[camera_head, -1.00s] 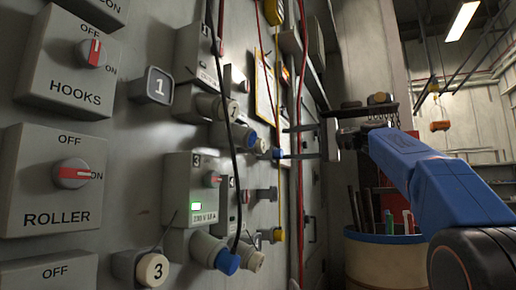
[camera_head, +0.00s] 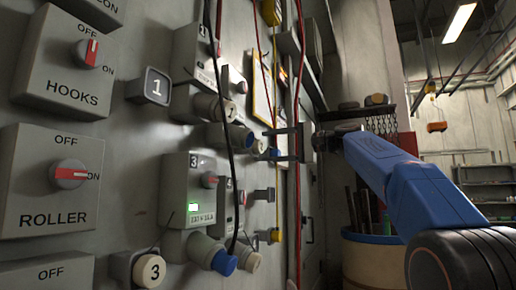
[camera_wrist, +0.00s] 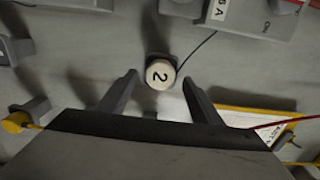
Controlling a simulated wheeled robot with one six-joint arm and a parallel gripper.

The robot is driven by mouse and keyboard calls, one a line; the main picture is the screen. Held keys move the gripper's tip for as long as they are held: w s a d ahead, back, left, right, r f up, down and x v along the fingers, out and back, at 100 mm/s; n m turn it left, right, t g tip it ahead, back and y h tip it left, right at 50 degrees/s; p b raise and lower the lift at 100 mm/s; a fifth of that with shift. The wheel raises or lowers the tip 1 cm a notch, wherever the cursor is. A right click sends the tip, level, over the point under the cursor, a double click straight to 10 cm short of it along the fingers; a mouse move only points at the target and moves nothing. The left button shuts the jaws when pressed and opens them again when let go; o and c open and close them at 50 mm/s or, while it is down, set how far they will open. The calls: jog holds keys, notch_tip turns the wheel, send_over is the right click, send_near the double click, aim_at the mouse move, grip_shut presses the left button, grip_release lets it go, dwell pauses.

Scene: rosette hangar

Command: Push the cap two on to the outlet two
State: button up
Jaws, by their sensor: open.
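Cap two, a round cream disc marked 2 (camera_wrist: 160,73), sits on a dark stub on the grey wall in the wrist view. A thin dark cord runs from it to the upper right. My gripper (camera_wrist: 158,82) is open and empty, with one finger on each side of the cap and gaps on both sides. In the head view my gripper (camera_head: 283,143) points at the wall, its two dark fingers spread one above the other. I cannot tell cap two there with certainty. Outlet two cannot be clearly picked out in either view.
A yellow-ended fitting (camera_wrist: 17,122) and a yellow-edged sign (camera_wrist: 255,116) flank the gripper. Black, red and yellow cables (camera_head: 297,200) hang near the wall. Cap three (camera_head: 150,270) and blue-ended outlets (camera_head: 223,263) stick out. A bin (camera_head: 372,262) stands below my arm.

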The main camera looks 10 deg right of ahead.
jog(key=shift+x, duration=1.25)
jog(key=c, duration=1.4)
jog(key=shift+v, duration=2.9)
jog(key=shift+c, duration=0.2)
jog(key=shift+s+d, duration=0.1)
